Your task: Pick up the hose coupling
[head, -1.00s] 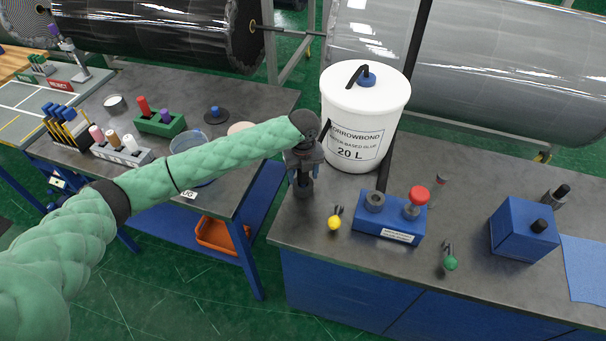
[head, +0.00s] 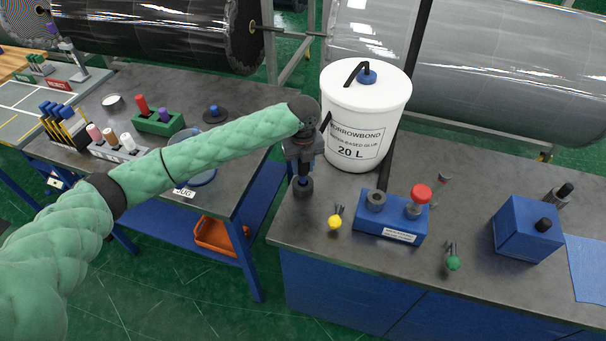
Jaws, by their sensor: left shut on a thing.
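The hose coupling (head: 303,188) is a small dark grey, ring-like piece at the left end of the right-hand workbench. My left gripper (head: 303,178) points down over it and is shut on it. The fingers cover its upper part. I cannot tell whether its underside touches the bench top or is just clear of it. My right gripper is not in view.
A white glue bucket (head: 362,115) stands close behind and right of my left gripper. On the bench (head: 310,232) are a blue block (head: 390,224) with a red knob, a yellow-ended piece (head: 335,222) and a blue box (head: 525,228). A gap separates the left table.

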